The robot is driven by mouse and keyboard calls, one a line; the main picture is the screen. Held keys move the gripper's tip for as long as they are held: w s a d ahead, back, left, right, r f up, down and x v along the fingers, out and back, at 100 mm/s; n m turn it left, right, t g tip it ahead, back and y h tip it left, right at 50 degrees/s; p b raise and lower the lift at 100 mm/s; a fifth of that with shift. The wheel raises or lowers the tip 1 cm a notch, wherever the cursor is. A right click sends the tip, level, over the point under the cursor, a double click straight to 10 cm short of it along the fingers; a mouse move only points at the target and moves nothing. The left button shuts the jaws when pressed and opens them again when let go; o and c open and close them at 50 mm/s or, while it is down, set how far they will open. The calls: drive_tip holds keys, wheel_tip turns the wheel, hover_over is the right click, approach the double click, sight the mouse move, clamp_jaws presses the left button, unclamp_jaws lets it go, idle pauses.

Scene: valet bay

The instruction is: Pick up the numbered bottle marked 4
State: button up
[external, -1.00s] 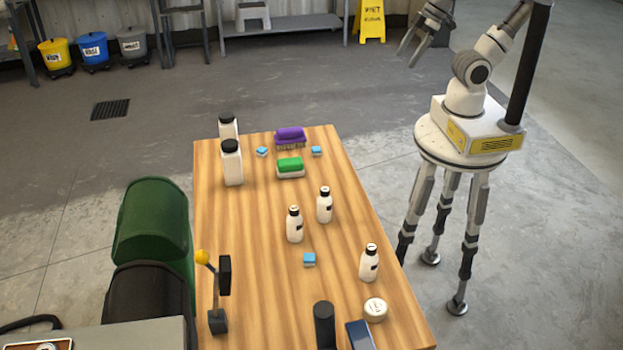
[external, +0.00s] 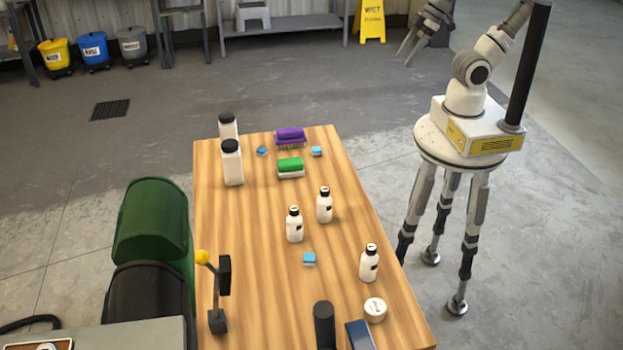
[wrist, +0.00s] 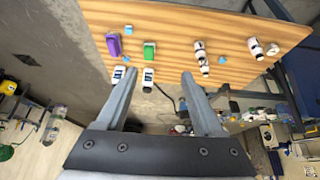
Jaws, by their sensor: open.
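Three small white bottles with black caps stand upright on the wooden table in the external view: one left of centre (external: 295,226), one just behind it to the right (external: 325,207), and one near the right edge (external: 369,266). Their dark labels are too small to read, so I cannot tell which is marked 4. My gripper (external: 406,59) is raised beyond the table's far right corner, open and empty, well away from the bottles. In the wrist view its two fingers (wrist: 158,75) are spread apart with nothing between them.
The table (external: 250,290) also holds two tall white containers (external: 232,165), a purple brush (external: 290,135), a green brush (external: 290,164), several blue blocks (external: 309,259), a round white tin (external: 375,309) and a yellow-knobbed lever (external: 217,318). A green-backed seat (external: 152,220) stands left.

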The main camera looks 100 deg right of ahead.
drive_tip(key=w+d+f+t+h+b, duration=0.1)
drive_tip(key=w+d+f+t+b, duration=0.1)
drive_tip(key=w+f+b, duration=0.4)
drive_tip(key=n+t+y+b, duration=0.4)
drive_tip(key=n+y+b, duration=0.3)
drive_tip(key=b, duration=0.4)
approach(322, 195)
drive_tip(key=shift+m+y, duration=0.4)
drive_tip(key=shift+y, duration=0.2)
drive_tip(key=w+f+b, duration=0.1)
drive_tip(key=w, duration=0.1)
drive_tip(key=w+a+b, duration=0.1)
drive_tip(key=w, duration=0.1)
drive_tip(key=w+f+b, duration=0.1)
drive_tip(key=shift+w+a+f, duration=0.3)
drive_tip(key=shift+w+f, duration=0.05)
drive_tip(key=shift+w, duration=0.05)
drive_tip(key=x, duration=0.1)
drive_tip(key=b+x, duration=0.1)
drive_tip(key=x, duration=0.1)
drive_tip(key=b+x, duration=0.1)
drive_tip(key=shift+a+f, duration=0.4)
drive_tip(key=shift+w+a, duration=0.15)
drive_tip(key=shift+w, duration=0.15)
